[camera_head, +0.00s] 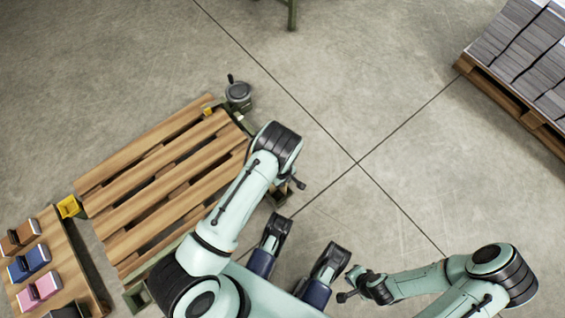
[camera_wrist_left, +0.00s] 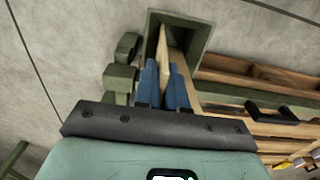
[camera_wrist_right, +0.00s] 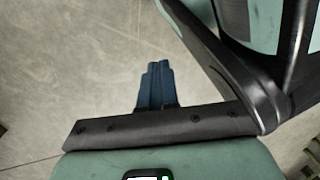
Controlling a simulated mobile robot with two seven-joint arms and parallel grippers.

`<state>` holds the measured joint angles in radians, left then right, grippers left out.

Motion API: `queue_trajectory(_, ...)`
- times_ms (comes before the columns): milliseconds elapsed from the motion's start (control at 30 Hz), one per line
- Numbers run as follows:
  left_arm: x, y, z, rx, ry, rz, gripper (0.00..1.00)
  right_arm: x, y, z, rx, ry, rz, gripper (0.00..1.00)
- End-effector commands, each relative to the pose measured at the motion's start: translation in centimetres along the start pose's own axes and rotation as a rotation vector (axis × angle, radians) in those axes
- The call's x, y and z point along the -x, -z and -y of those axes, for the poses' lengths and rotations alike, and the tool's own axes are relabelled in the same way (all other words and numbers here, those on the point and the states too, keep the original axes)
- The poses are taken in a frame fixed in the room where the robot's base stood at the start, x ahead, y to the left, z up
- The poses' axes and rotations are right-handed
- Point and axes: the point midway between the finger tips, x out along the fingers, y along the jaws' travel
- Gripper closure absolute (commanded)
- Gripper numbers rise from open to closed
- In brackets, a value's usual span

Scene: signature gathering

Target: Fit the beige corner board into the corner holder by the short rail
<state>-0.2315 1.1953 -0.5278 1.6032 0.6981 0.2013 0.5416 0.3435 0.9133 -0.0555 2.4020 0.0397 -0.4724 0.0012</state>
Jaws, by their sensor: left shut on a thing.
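The beige corner board (camera_wrist_left: 165,45) is a thin upright strip between the blue fingers of my left gripper (camera_wrist_left: 165,78) in the left wrist view. My left gripper is shut on it. Its far end lies at the mouth of the green square corner holder (camera_wrist_left: 203,33), within the opening as seen from here. I cannot tell how deep it sits. In the head view my left arm hides the board and most of that gripper. My right gripper (camera_wrist_right: 155,85) is shut and empty, with its blue fingers together, away from the holder.
A slatted wooden pallet (camera_head: 165,190) lies left of my left arm. A yellow block (camera_head: 69,207) sits at its left corner and a grey round part (camera_head: 238,93) at its far corner. Coloured items (camera_head: 38,290) lie on a board at left. Stacked sheets (camera_head: 525,55) stand far right. Floor between is clear.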

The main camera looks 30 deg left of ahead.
Motion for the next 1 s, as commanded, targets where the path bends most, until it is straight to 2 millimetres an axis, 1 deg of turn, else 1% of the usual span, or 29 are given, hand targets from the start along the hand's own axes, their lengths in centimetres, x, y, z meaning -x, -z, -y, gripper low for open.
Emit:
queue_trajectory(267,-0.5,0.0,0.0,0.0,0.0,0.0,1.0,-0.5,-0.6,-0.5,-0.007,-0.01,0.023,1.0)
queue_trajectory(300,-0.4,0.0,0.0,0.0,0.001,0.0,0.77,-0.4,-0.6,-0.5,-0.007,-0.009,0.023,1.0)
queue_trajectory(333,-0.4,0.0,0.0,0.0,0.001,0.0,0.67,-0.4,-0.6,-0.5,-0.007,-0.009,0.022,1.0)
queue_trajectory(367,-0.4,0.0,0.0,0.0,0.001,0.0,0.64,-0.4,-0.6,-0.5,-0.007,-0.009,0.022,1.0)
queue_trajectory(667,-0.3,0.0,0.0,0.0,0.0,0.0,0.64,-0.3,-0.5,-0.4,-0.006,-0.008,0.018,1.0)
queue_trajectory(767,0.1,0.0,0.0,0.0,0.0,0.0,0.64,0.1,0.0,0.0,-0.001,-0.001,0.0,1.0)
queue_trajectory(833,0.8,0.0,0.0,0.0,-0.001,0.0,0.64,0.7,0.6,0.6,0.007,0.01,-0.025,1.0)
queue_trajectory(1000,4.8,0.0,-0.1,0.0,-0.003,-0.002,0.64,2.5,2.5,2.2,0.028,0.042,-0.095,1.0)
